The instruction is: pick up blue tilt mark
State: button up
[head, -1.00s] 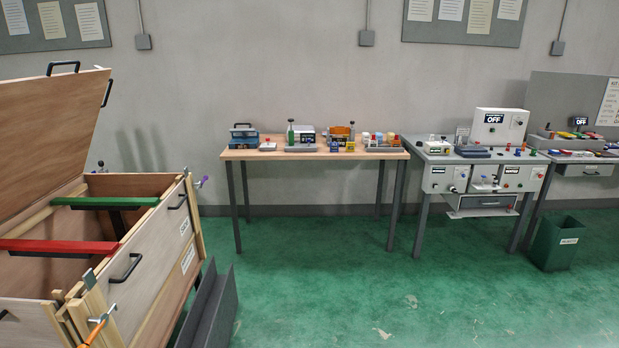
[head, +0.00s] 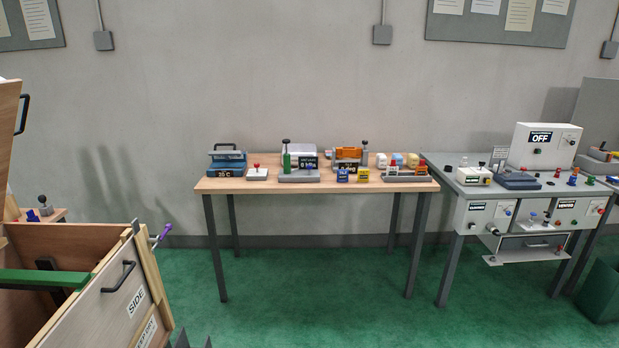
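I cannot tell for certain which thing is the blue tilt mark. A small blue box (head: 342,175) with a pale label stands near the front edge of the wooden table (head: 215,185), just left of a small yellow box (head: 362,175). Another small blue piece (head: 33,215) shows at the far left, behind the crate. A larger blue case (head: 227,164) with a dark handle sits on the table's left end. The labels are too small to read. My gripper is not in view.
An open wooden crate (head: 110,295) with a green bar (head: 40,278) stands at the left front. A grey bench (head: 470,210) with switch boxes stands right of the table, and a green bin (head: 603,290) is at the right edge. The green floor (head: 320,300) before the table is clear.

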aim_at(342, 175)
jog(key=i+u, duration=0.15)
jog(key=i, duration=0.45)
jog(key=i+l+u, duration=0.15)
jog(key=i, duration=0.45)
jog(key=i+u, duration=0.15)
jog(key=i, duration=0.45)
jog(key=i+j+z, duration=0.15)
jog(key=i, duration=0.35)
jog(key=i+j+z, duration=0.15)
jog(key=i, duration=0.35)
jog(key=j+z, duration=0.1)
jog(key=z, duration=0.65)
